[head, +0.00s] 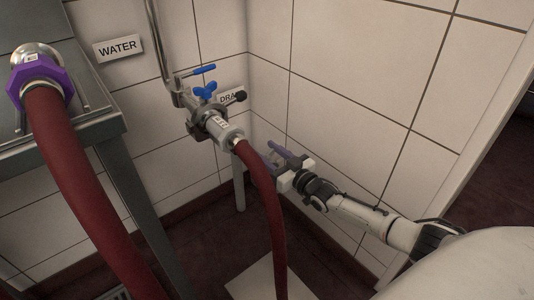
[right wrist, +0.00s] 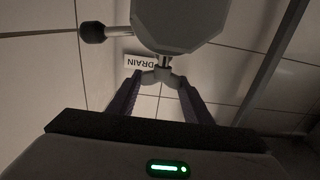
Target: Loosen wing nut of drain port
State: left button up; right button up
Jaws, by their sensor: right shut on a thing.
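The drain port (head: 205,118) is a metal valve fitting on the wall, with a blue lever (head: 204,70) and a blue wing-shaped handle (head: 207,92) on top. A dark red hose (head: 266,200) hangs from its metal end. My right gripper (head: 266,155) is right of the hose in the head view. In the right wrist view a grey wing nut (right wrist: 162,76) on a short stem sits between the fingertips, and the gripper (right wrist: 160,82) is shut on its wings. I cannot make out this wing nut in the head view. My left gripper is not in view.
A thicker red hose (head: 80,190) with a purple collar (head: 40,78) and a metal table (head: 125,165) stand left. Tiled walls (head: 345,100) close the corner.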

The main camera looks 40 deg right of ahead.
jog(key=o, duration=0.9)
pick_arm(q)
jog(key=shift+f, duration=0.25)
pick_arm(e)
jog(key=shift+o, duration=0.8)
jog(key=shift+s, duration=0.3)
pick_arm(q)
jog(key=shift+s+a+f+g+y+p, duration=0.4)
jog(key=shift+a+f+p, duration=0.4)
jog(key=shift+p, duration=0.4)
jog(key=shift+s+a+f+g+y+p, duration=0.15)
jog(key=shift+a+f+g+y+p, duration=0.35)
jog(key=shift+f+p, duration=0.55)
pick_arm(e)
jog(key=s, duration=0.9)
jog(key=shift+s+d, duration=0.35)
jog(key=shift+d, duration=0.1)
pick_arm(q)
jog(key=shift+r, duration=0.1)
pick_arm(e)
jog(key=shift+a, duration=0.1)
